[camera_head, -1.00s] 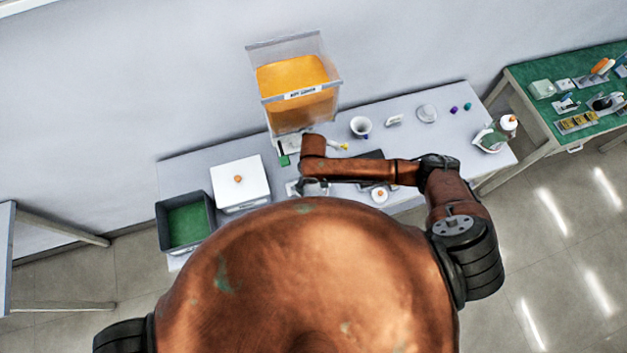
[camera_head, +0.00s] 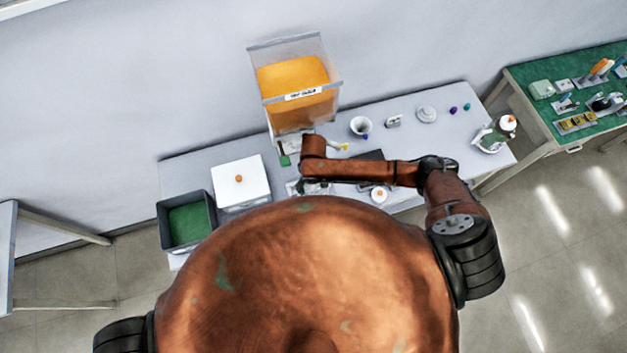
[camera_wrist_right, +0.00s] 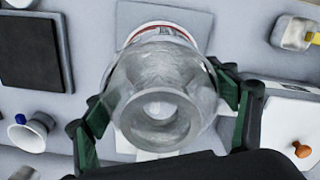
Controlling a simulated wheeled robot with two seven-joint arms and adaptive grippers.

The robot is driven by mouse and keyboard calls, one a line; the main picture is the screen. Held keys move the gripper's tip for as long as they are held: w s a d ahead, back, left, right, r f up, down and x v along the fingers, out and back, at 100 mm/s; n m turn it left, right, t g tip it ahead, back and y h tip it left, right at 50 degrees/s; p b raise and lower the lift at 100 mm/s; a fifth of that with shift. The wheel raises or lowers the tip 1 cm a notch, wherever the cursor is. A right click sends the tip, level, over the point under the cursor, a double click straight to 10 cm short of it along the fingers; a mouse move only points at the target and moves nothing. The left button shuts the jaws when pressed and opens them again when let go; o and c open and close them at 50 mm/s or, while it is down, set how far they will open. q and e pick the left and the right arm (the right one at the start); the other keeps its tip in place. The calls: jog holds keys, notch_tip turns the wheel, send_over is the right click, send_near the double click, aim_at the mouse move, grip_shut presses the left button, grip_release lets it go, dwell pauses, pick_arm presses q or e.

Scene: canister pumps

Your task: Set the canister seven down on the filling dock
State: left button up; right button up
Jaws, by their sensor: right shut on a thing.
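My right gripper (camera_wrist_right: 165,100) is shut on a clear canister (camera_wrist_right: 158,85), seen from above through its round open mouth. A white label with a red stripe shows at its far rim; I cannot read a number on it. In the head view the right gripper (camera_head: 312,187) is low behind my own body, and the canister there is largely hidden. A hopper of orange material (camera_head: 298,92) stands at the back of the table, with a pale stand below it. I cannot tell which surface is the filling dock, nor whether the canister touches anything below. My left gripper is out of view.
A white box with an orange knob (camera_head: 240,190) and a dark bin with a green floor (camera_head: 188,222) are at left. A white cup (camera_head: 360,126), small parts and a bottle (camera_head: 495,132) are at right. A dark pad (camera_wrist_right: 30,50) shows in the wrist view.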

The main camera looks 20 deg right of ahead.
jog(key=shift+f+b, duration=0.3)
jog(key=shift+f, duration=1)
jog(key=o, duration=1.8)
notch_tip(320, 180, up, 12)
jog(key=shift+f, duration=0.1)
